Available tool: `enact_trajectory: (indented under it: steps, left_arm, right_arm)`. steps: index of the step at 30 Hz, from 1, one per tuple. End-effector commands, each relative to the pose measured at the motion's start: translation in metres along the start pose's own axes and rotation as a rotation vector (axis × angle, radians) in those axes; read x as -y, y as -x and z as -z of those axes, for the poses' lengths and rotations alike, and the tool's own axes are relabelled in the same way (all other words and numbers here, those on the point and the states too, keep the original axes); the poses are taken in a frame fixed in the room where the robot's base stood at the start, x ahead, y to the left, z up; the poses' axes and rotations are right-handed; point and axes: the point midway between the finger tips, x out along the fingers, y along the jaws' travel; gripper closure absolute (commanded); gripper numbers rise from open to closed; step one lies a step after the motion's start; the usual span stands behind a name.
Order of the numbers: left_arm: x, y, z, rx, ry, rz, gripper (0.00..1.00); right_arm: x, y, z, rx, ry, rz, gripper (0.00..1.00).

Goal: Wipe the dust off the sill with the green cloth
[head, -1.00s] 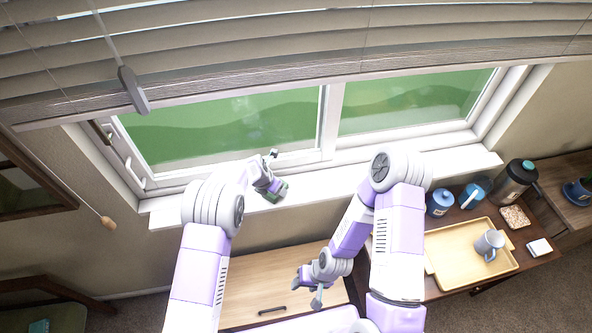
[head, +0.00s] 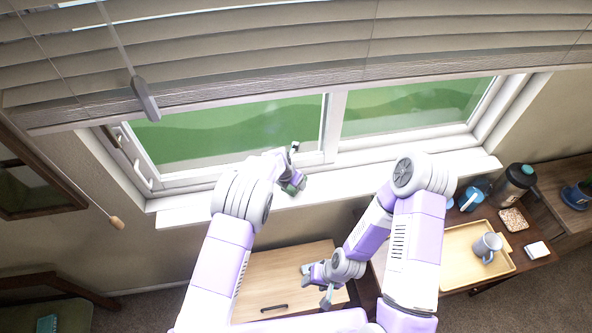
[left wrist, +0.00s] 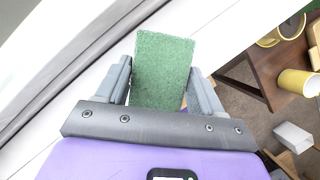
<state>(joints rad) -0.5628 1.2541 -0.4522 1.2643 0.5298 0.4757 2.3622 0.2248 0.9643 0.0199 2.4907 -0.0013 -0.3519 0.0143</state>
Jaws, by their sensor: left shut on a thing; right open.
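The white window sill (head: 340,187) runs along under the window. The green cloth (left wrist: 163,70), a flat textured piece, is held between the fingers of my left gripper (left wrist: 160,88) in the left wrist view. In the head view the left gripper (head: 293,178) is over the sill near its middle, with a bit of the green cloth (head: 300,184) showing; whether the cloth touches the sill is hard to tell. No dust can be made out on the sill. My right gripper (head: 316,284) is open and empty, low in front of the wooden cabinet.
A wooden cabinet (head: 262,275) stands below the sill. To the right a dark table carries a yellow tray (head: 455,262) with a grey mug (head: 487,246), and a dark bottle (head: 514,184). Blinds (head: 270,60) and a cord pull (head: 117,222) hang above and at left.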

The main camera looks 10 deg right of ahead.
Motion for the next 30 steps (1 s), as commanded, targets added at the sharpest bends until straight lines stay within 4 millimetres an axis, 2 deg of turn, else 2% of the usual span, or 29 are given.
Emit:
enact_trajectory:
  steps: [1, 13, 30]
  left_arm:
    - [-0.001, 0.008, -0.003, 0.001, 0.001, -0.001, 0.61]
    - [-0.008, 0.040, -0.010, 0.000, 0.014, -0.006, 0.61]
    - [-0.009, 0.042, -0.010, 0.000, 0.016, -0.007, 0.61]
  right_arm:
    - [0.002, 0.006, 0.000, 0.000, 0.000, 0.000, 0.47]
    - [0.011, 0.029, -0.001, 0.000, 0.000, 0.000, 0.47]
    - [0.011, 0.030, -0.001, 0.000, 0.000, 0.000, 0.47]
